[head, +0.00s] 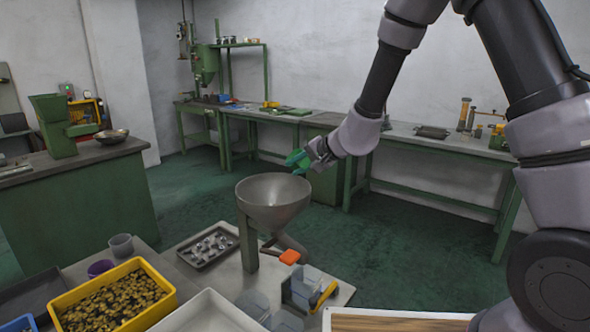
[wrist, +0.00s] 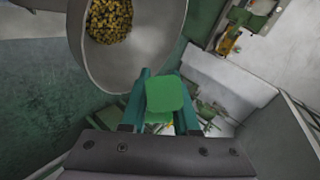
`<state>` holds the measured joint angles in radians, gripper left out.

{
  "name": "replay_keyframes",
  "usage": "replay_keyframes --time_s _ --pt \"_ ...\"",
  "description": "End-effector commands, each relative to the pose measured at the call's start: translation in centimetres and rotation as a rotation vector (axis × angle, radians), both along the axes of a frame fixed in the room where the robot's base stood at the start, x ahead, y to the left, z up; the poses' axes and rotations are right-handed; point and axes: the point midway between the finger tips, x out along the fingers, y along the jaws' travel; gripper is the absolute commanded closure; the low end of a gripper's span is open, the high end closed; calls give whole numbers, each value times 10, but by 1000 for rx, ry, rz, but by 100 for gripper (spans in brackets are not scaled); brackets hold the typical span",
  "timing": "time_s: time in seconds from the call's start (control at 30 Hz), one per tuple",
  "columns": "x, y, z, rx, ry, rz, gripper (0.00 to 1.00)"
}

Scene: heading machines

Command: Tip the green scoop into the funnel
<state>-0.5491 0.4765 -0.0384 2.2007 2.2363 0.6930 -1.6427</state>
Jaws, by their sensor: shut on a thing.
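The green scoop (head: 297,158) is held in my gripper (head: 310,158) above the back right rim of the grey metal funnel (head: 273,203). In the wrist view my gripper (wrist: 163,76) is shut on the green scoop (wrist: 166,94), which sits between the teal fingers. The funnel (wrist: 150,50) fills the upper left of that view, close beside the scoop. Small brass-coloured pieces (wrist: 108,20) lie in the bottom of the funnel. The scoop looks tilted; I cannot tell whether anything is in it.
A yellow bin (head: 66,302) of brass-coloured pieces stands front left. A tray of metal parts (head: 211,246) lies left of the funnel stand. Clear containers and an orange block (head: 290,257) are in front of it. Green benches (head: 420,140) run along the back wall, with open floor between.

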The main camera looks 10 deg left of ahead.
Motion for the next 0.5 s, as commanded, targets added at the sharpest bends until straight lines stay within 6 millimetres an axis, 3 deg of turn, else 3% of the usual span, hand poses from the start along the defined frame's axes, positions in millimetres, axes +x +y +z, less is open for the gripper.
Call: replay_keyframes --time_s 0.33,0.5 --pt "4 -8 4 339 196 -3 100" --pt "5 -9 24 493 281 -2 100"
